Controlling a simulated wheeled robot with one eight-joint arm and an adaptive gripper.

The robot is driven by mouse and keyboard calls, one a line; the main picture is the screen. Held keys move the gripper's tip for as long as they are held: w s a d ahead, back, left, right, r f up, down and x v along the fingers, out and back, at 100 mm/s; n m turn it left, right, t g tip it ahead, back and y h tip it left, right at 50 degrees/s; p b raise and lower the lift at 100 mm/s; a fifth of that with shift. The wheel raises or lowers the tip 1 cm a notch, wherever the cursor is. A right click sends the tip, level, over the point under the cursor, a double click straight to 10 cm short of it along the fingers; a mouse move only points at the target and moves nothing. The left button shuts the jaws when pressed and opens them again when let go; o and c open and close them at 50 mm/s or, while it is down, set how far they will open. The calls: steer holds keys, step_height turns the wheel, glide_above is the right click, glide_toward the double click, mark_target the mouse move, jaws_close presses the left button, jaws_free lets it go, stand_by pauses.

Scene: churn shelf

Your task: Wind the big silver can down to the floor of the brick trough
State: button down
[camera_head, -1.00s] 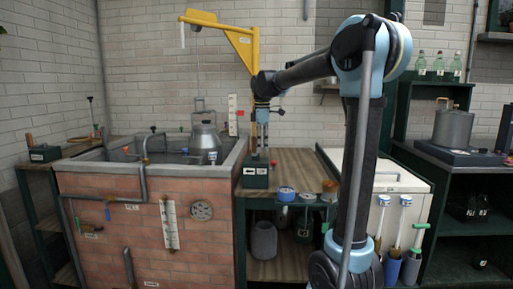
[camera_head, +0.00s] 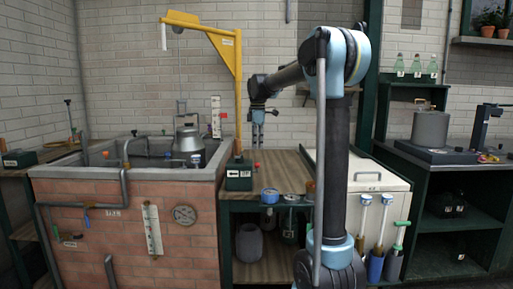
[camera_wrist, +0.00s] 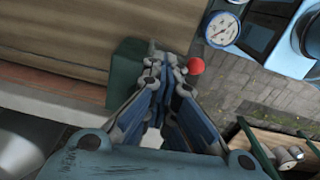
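The big silver can (camera_head: 188,139) stands upright in the brick trough (camera_head: 105,206) in the head view. Its lower part is hidden behind the trough's front rim. A yellow crane (camera_head: 238,88) rises right of the trough, above a green box (camera_head: 239,177) with a red knob (camera_head: 257,165). My gripper (camera_head: 258,143) hangs fingers down above the box and knob, apart from them and empty. Two separate prongs show with a narrow gap. In the wrist view, my fingertips (camera_wrist: 167,67) appear beside the red knob (camera_wrist: 196,66) and the green box (camera_wrist: 126,72).
A wooden bench (camera_head: 282,170) lies under my gripper, with a blue-rimmed gauge (camera_head: 269,195) at its front edge. A white chest (camera_head: 358,182) stands right of it. A pot (camera_head: 429,131) sits on the right counter. Wall and bench space around the gripper looks clear.

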steer(key=shift+w+d, duration=0.1)
steer(key=shift+w, duration=0.75)
steer(key=c, duration=1.9)
jaws_free()
